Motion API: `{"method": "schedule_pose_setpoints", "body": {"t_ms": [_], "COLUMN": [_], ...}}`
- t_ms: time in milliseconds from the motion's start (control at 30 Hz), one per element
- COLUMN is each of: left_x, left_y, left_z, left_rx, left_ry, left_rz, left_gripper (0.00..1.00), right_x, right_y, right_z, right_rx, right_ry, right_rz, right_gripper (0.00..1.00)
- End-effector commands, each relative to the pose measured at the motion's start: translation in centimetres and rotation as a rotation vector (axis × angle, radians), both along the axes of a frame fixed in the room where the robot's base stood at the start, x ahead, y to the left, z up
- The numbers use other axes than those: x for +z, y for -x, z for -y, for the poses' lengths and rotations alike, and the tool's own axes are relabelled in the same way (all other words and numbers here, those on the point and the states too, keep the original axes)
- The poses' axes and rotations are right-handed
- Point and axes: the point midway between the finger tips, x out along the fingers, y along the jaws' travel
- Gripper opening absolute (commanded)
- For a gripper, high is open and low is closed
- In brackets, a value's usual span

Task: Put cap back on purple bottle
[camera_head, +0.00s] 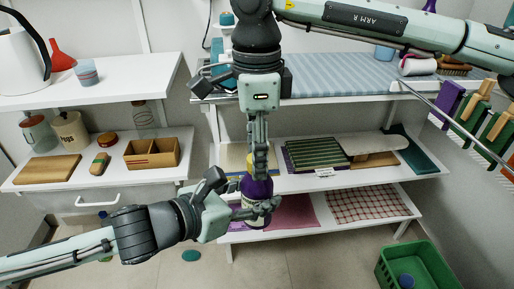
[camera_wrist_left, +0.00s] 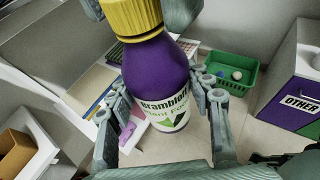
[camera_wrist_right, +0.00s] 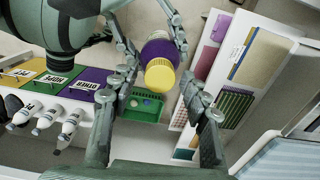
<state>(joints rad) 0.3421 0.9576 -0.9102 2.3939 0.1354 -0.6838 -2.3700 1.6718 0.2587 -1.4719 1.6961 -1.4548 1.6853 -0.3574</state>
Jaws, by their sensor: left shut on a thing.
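The purple bottle (camera_head: 258,188) is upright in my left gripper (camera_head: 262,206), whose fingers close around its labelled body. The bottle's white and green label shows in the left wrist view (camera_wrist_left: 168,115). The yellow cap (camera_wrist_left: 132,15) sits on the bottle's top; it also shows in the right wrist view (camera_wrist_right: 160,75). Whether it is screwed tight cannot be told. My right gripper (camera_head: 258,165) points down from above at the cap. In the right wrist view its fingers (camera_wrist_right: 150,90) are spread apart, either side of the cap, with gaps. In the head view its fingers partly hide the cap.
Behind the grippers, a lower shelf (camera_head: 290,182) holds a green rack (camera_head: 315,153), and mats lie below. A left counter (camera_head: 60,181) carries a divided wooden box (camera_head: 152,153). A green crate (camera_head: 420,262) stands on the floor at right.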

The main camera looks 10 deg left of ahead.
Motion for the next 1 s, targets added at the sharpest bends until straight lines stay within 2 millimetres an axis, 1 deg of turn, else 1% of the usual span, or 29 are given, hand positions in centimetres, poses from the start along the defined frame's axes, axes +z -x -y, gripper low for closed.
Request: {"method": "schedule_pose_setpoints", "body": {"t_ms": [33,300,367,600,633,800,833,1000], "left_x": [0.10,0.10,0.10,0.10,0.10,0.10,0.10,0.10], "left_y": [-0.02,0.00,0.00,0.00,0.00,0.00,0.00,0.00], "left_z": [0.03,0.03,0.03,0.04,0.04,0.04,0.04,0.03], "left_rx": [0.000,-0.001,-0.001,-0.001,-0.001,-0.001,-0.001,-0.001], "left_ry": [0.001,0.001,0.001,0.001,0.001,0.001,0.001,0.001], "left_rz": [0.002,0.002,0.002,0.002,0.002,0.002,0.002,0.002], "left_gripper": [0.00,0.00,0.00,0.00,0.00,0.00,0.00,0.00], "right_x": [0.01,0.03,0.03,0.04,0.04,0.04,0.04,0.03], "right_y": [0.00,-0.01,-0.01,-0.02,-0.02,-0.01,-0.01,-0.01], "right_z": [0.01,0.01,0.01,0.00,0.00,0.01,0.01,0.00], "right_rx": [0.000,0.000,0.000,-0.010,-0.010,-0.010,-0.010,-0.010], "right_ry": [0.000,0.000,0.000,0.000,0.000,0.000,0.000,0.000], "right_rz": [0.000,0.000,0.000,0.000,0.000,0.000,0.000,0.000], "right_gripper": [0.40,0.07,0.00,0.00,0.30,0.51,0.53,0.53]}}
